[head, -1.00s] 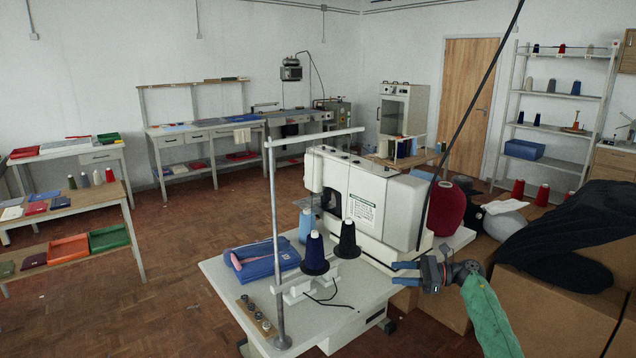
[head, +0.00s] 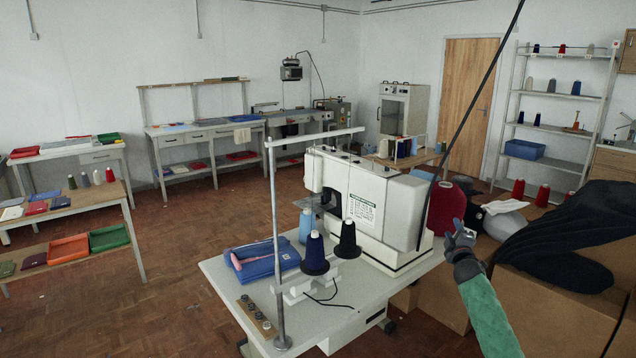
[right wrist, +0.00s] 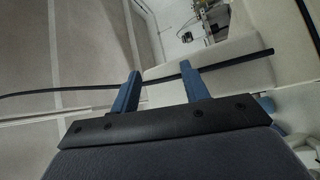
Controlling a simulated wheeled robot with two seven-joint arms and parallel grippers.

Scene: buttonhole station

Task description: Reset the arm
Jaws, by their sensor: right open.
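My right arm comes in from the lower right in the head view, in a green sleeve. Its gripper (head: 459,232) is raised beside the right end of the white sewing machine (head: 372,205), in front of the large red cone (head: 443,208). In the right wrist view the two blue fingers of the right gripper (right wrist: 158,92) stand apart. A black cable or rod (right wrist: 230,62) crosses the view behind or between them; I cannot tell which. No held object shows. My left gripper is not in view.
Cardboard boxes (head: 560,300) with a black cloth (head: 570,235) stand at the right. A black slanting rod (head: 470,120) rises near the gripper.

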